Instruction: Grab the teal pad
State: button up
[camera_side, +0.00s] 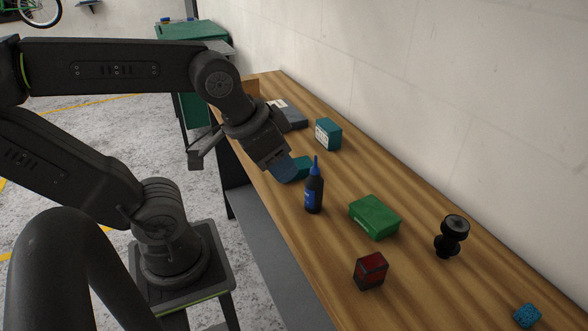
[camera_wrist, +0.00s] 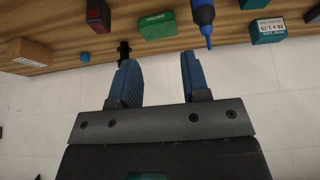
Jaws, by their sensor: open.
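A plain teal block (camera_side: 303,167) lies on the wooden bench beside my gripper (camera_side: 285,172), partly hidden by its blue finger. I cannot tell whether they touch. A part of the block shows at the top edge of the wrist view (camera_wrist: 254,4). A small speckled blue-teal piece (camera_side: 527,315) lies at the bench's near right end; it shows small in the wrist view (camera_wrist: 85,57). I cannot tell for certain which of the two is the pad. My gripper's blue fingers (camera_wrist: 158,60) are apart with nothing between them.
A blue-capped bottle (camera_side: 314,192) stands close to my gripper. A labelled teal box (camera_side: 328,134) stands behind, near the wall. A green box (camera_side: 374,217), a red-and-black box (camera_side: 371,270) and a black spool-like part (camera_side: 452,237) stand farther right.

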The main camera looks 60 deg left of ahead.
jog(key=shift+o, duration=0.4)
jog(key=o, duration=0.9)
jog(key=w+a+f+g, duration=0.3)
jog(key=w+a, duration=0.4)
jog(key=a, duration=0.4)
jog(key=w+a+f+g, duration=0.3)
jog(key=w+a, duration=0.4)
jog(key=a, duration=0.3)
jog(key=shift+m, duration=0.4)
notch_tip(320, 180, down, 8)
jog(key=shift+a+r, duration=0.15)
jog(key=shift+r, duration=0.05)
jog(key=shift+s+a+f, duration=0.1)
jog(key=shift+a+f, duration=0.05)
jog(key=shift+f, duration=1.3)
jog(key=shift+s+a+f, duration=0.1)
jog(key=shift+a+f, duration=0.05)
jog(key=shift+f, duration=1.3)
